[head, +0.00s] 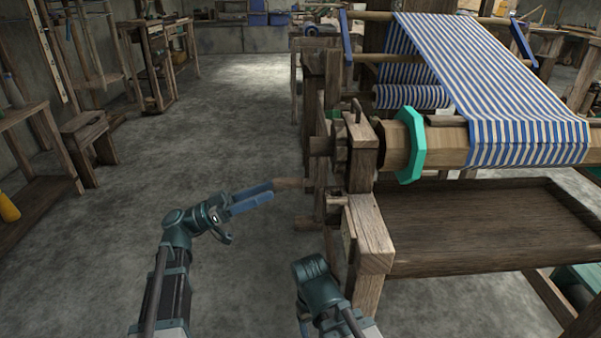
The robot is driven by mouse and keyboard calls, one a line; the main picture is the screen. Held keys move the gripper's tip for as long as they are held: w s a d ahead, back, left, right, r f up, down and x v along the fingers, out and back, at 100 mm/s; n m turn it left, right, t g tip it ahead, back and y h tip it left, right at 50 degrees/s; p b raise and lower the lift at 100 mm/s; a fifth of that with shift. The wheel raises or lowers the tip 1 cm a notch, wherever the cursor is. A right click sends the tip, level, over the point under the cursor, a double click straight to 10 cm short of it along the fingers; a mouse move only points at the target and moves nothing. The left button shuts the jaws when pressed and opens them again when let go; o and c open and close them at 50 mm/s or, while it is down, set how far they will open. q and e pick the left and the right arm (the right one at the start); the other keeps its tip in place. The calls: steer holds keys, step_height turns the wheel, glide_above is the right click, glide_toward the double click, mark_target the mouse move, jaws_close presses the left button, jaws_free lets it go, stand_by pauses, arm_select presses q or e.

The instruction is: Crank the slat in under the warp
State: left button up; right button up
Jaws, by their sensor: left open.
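The loom's striped blue-and-white warp (480,75) slopes down over a thick wooden beam (445,146) at the right. A teal eight-sided flange (411,146) sits near the beam's left end. A wooden crank handle (289,184) sticks out to the left from the loom's side. My left gripper (272,190) is open, its blue fingers pointing right, with the tips close to the handle's end. I cannot tell whether they touch it. My right arm shows at the bottom centre, but its fingers do not show. I cannot make out the slat.
The loom's wooden side frame (370,235) stands just right of my arms. A wide wooden tray (480,225) lies below the beam. A stool (88,140) and a bench stand at the left. The grey floor between them is clear.

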mark_target(299, 178)
arm_select(q)
steer(key=p+x, duration=0.3)
steer(key=x, duration=0.6)
steer(key=shift+d, duration=0.15)
jaws_close()
steer(key=shift+w, duration=0.1)
stand_by(1.0)
